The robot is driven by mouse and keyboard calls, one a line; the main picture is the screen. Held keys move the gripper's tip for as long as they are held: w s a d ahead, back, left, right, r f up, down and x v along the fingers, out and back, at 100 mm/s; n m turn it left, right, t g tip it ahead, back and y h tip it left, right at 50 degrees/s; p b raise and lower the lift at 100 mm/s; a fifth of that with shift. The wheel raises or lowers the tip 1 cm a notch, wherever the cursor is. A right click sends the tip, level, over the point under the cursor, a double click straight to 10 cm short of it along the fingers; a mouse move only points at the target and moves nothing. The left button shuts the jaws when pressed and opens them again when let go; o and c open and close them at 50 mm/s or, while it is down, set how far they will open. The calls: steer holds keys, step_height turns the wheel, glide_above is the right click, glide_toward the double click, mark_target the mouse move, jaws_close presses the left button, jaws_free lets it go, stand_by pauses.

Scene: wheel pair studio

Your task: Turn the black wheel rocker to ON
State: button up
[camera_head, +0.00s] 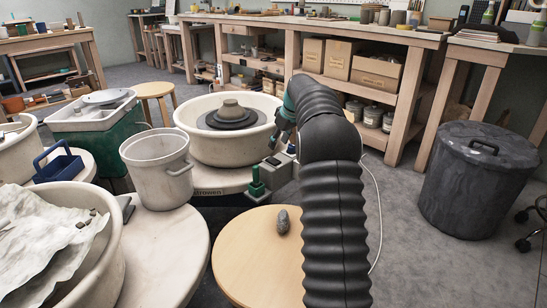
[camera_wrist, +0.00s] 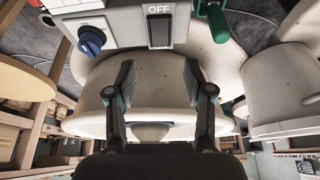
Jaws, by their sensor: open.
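In the wrist view, a black rocker (camera_wrist: 160,33) sits on a light grey control box (camera_wrist: 123,26), below a label reading OFF. A blue knob (camera_wrist: 92,40) and a green lever (camera_wrist: 217,22) flank it. I cannot tell which way the rocker is tilted. My gripper (camera_wrist: 158,75) is open, its two dark fingers apart with nothing between them, pointing toward the rocker and apparently short of it. In the head view, the box (camera_head: 276,170) is beside the pottery wheel (camera_head: 230,118), which bears a grey clay lump; my arm hides much of the gripper there.
A white bucket (camera_head: 158,172) stands left of the box. A round wooden stool (camera_head: 248,262) with a dark grey lump on it is in front. A dark lidded bin (camera_head: 478,185) stands at right. Shelving and a workbench line the back. Grey floor between is open.

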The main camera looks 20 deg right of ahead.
mark_target(271, 159)
steer(key=x, duration=0.7)
steer(key=shift+w+f+b, duration=0.1)
steer(key=shift+f+b, duration=0.25)
steer(key=shift+f, duration=0.05)
jaws_close()
